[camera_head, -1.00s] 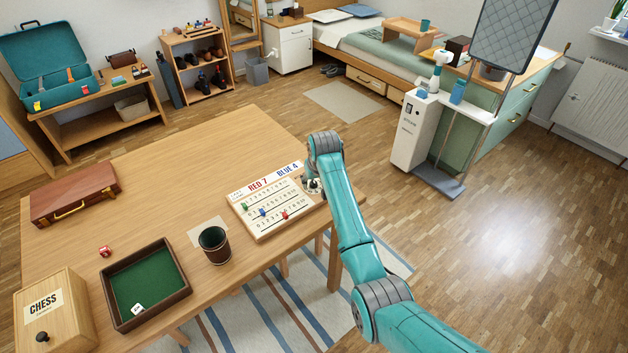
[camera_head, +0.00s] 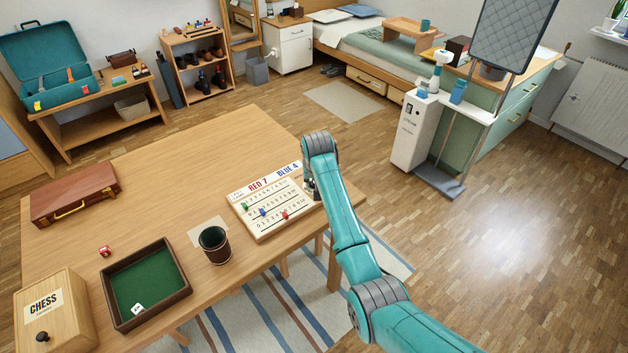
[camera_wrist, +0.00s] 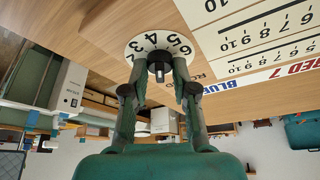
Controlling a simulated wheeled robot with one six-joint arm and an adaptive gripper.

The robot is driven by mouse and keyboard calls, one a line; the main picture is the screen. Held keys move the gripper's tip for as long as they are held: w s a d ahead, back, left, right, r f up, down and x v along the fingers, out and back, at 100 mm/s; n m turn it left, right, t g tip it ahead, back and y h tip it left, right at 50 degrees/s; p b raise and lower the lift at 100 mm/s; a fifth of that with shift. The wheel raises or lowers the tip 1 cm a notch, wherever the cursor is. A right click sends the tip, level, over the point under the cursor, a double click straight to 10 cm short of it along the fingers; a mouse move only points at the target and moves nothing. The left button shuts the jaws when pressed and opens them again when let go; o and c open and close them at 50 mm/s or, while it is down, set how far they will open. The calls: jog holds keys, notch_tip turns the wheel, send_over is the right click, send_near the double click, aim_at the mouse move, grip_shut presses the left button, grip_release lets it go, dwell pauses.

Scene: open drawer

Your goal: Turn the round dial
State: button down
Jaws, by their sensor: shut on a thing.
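The round dial (camera_wrist: 138,46) is a white disc with black numbers; 2 to 6 show in the wrist view. Its dark knob (camera_wrist: 160,68) stands up at the middle. My gripper (camera_wrist: 163,62) has one finger on each side of the knob and is shut on it. In the head view, my gripper (camera_head: 310,190) is at the right end of the score board (camera_head: 262,231), and my arm hides most of the dial there. The board reads RED 7 and BLUE 4 and carries green, blue and red pegs.
On the same wooden table (camera_head: 160,190) stand a dark dice cup (camera_head: 214,245), a green-lined tray (camera_head: 145,285), a red die (camera_head: 105,251), a chess box (camera_head: 55,315) and a brown case (camera_head: 75,194). The table's right edge lies close to my gripper.

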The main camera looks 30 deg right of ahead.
jog(key=m+h, duration=0.1)
jog(key=m, duration=0.1)
jog(key=m+g+h, duration=0.1)
jog(key=m, duration=0.2)
jog(key=shift+w+a+m, duration=0.1)
jog(key=shift+m, duration=0.2)
dwell(0.4)
jog(key=c, duration=0.9)
grip_release()
jog(key=shift+c, duration=0.2)
jog(key=shift+r, duration=0.1)
jog(key=v, duration=1.1)
jog(key=shift+a+r, duration=0.15)
jog(key=shift+r, duration=0.25)
